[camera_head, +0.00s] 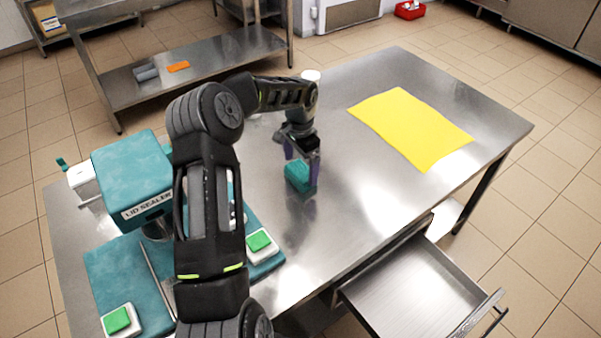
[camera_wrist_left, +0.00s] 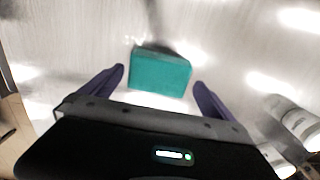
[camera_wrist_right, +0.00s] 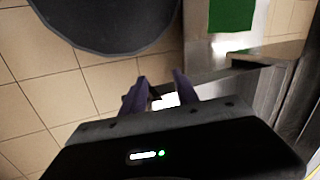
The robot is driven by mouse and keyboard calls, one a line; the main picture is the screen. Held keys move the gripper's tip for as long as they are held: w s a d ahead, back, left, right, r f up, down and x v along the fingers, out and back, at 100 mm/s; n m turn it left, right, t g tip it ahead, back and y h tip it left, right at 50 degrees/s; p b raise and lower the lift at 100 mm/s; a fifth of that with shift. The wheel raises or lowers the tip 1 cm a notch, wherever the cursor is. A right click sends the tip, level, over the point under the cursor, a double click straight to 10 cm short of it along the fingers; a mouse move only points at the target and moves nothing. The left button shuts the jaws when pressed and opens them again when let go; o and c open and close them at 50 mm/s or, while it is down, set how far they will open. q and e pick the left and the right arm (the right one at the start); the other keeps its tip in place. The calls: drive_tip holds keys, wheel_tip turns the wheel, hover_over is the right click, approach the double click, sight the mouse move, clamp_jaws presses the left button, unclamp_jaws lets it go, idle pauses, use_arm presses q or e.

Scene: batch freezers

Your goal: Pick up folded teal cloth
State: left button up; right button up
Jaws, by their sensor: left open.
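The folded teal cloth (camera_head: 299,177) is a small thick block lying on the steel table. In the left wrist view the cloth (camera_wrist_left: 160,73) sits just ahead of and between the purple fingertips, with a gap on both sides. My left gripper (camera_head: 302,172) points down over the cloth, its fingers apart and not closed on it. The left gripper (camera_wrist_left: 160,80) is open and empty in its own wrist view. My right gripper (camera_wrist_right: 160,80) shows only in the right wrist view, over the floor tiles beside the table; its fingers are apart with nothing seen between them.
A yellow sheet (camera_head: 410,128) lies flat on the right of the table. A teal lid sealer (camera_head: 135,180) with green buttons stands at left. A drawer (camera_head: 415,290) is pulled open at the front. A white container (camera_wrist_left: 292,120) shows near the left gripper.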

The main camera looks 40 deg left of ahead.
sight(301, 170)
use_arm(q)
drive_tip(key=shift+f, duration=1.4)
drive_tip(key=c, duration=1.2)
drive_tip(key=shift+r, duration=0.6)
drive_tip(key=shift+c, duration=0.2)
wheel_tip(301, 170, up, 9)
drive_tip(key=shift+f+b, duration=0.1)
drive_tip(key=shift+b, duration=0.85)
